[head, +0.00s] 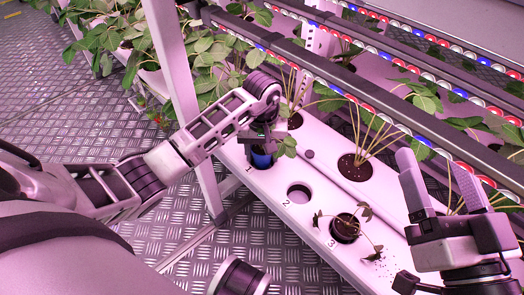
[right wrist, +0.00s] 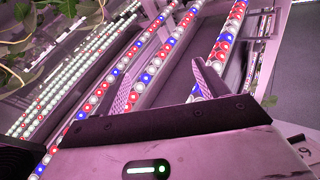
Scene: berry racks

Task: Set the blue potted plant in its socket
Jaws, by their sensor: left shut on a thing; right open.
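The blue potted plant (head: 262,159) is at the socket marked 1 on the white rack (head: 272,190); its green leaves show just above and beside the pot. My left gripper (head: 261,141) is shut on it from above. A dark rim shows around the pot's lower part, but I cannot tell how deep it sits. The socket marked 2 (head: 299,191) is empty. The socket marked 3 holds a drooping, wilted plant (head: 345,228). My right gripper (head: 436,172) is open and empty at the right; its fingers also show in the right wrist view (right wrist: 165,85).
A larger planted hole (head: 355,166) with long stems lies behind the sockets. Rails with red, white and blue lights (head: 385,120) run above the rack. A white post (head: 172,70) stands left of my left gripper. Dark crumbs lie near the wilted plant.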

